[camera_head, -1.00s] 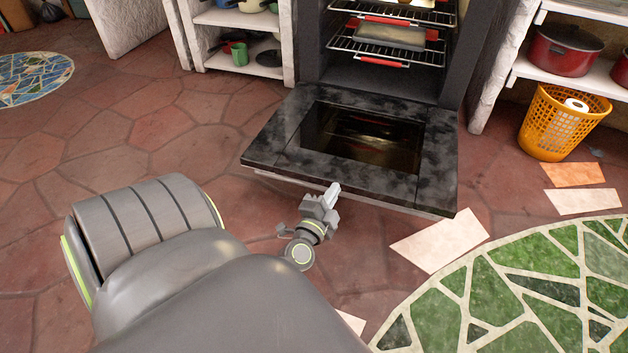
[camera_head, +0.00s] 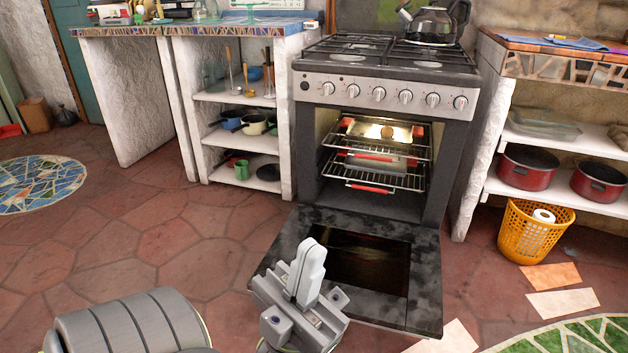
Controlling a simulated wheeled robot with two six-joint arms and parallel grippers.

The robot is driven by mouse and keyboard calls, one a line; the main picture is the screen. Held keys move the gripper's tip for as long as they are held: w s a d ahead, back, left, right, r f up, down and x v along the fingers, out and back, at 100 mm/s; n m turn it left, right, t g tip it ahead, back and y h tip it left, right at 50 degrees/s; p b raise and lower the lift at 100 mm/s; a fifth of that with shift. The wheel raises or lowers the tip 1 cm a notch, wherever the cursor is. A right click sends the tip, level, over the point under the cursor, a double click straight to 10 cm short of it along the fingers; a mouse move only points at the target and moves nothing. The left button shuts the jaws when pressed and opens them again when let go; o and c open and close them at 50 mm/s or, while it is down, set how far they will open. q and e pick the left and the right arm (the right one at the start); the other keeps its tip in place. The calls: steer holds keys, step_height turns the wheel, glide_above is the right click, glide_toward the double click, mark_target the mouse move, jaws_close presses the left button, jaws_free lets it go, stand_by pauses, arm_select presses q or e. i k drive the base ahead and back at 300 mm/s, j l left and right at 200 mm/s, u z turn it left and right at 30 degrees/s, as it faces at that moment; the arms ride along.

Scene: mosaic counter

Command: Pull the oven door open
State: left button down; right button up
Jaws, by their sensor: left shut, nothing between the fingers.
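The oven (camera_head: 380,98) stands in the middle of the view. Its dark oven door (camera_head: 425,280) is folded down and open, lying about level in front of the cavity. Racks (camera_head: 390,178) with red-edged fronts and trays show inside the lit cavity. My left gripper (camera_head: 307,272) is shut and empty. In the picture it overlaps the left front part of the door; I cannot tell whether it touches it. The door's handle edge is partly hidden behind the gripper. My right gripper is not in view.
White shelves with pots (camera_head: 240,122) stand left of the oven. Right shelves hold red pots (camera_head: 527,167), with an orange basket (camera_head: 535,232) on the floor below. A kettle (camera_head: 432,22) sits on the stove. The tiled floor at left is clear.

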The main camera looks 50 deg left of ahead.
mark_target(390, 272)
steer(key=i+l+u, duration=0.15)
steer(key=i+u, duration=0.25)
steer(key=i+l+u, duration=0.15)
steer(key=u, duration=1.1)
